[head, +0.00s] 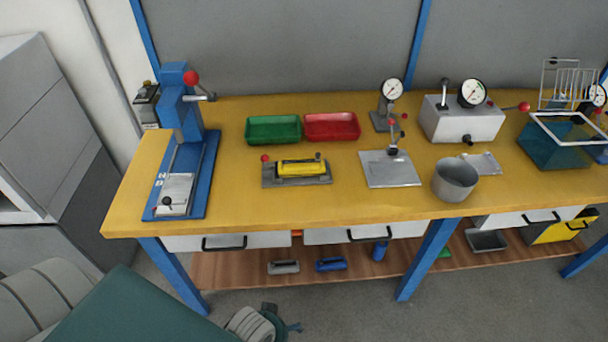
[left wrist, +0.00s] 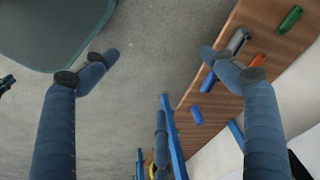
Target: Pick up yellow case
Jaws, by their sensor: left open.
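The yellow case (head: 300,168) lies in a grey metal fixture (head: 268,180) on the yellow bench top, in front of the green and red trays. My left gripper (left wrist: 160,55) shows in the left wrist view with its two fingers wide apart and nothing between them. It is over the floor, beside the lower wooden shelf, and away from the case. In the head view only part of a gripper shows at the bottom edge, below the bench. My right gripper cannot be made out.
A blue press (head: 184,140) stands at the left, the green tray (head: 273,141) and red tray (head: 331,138) behind the case. A grey plate (head: 390,180) and metal pot (head: 455,190) are to the right. Bench top in front of the case is clear. Drawers (head: 226,242) sit below.

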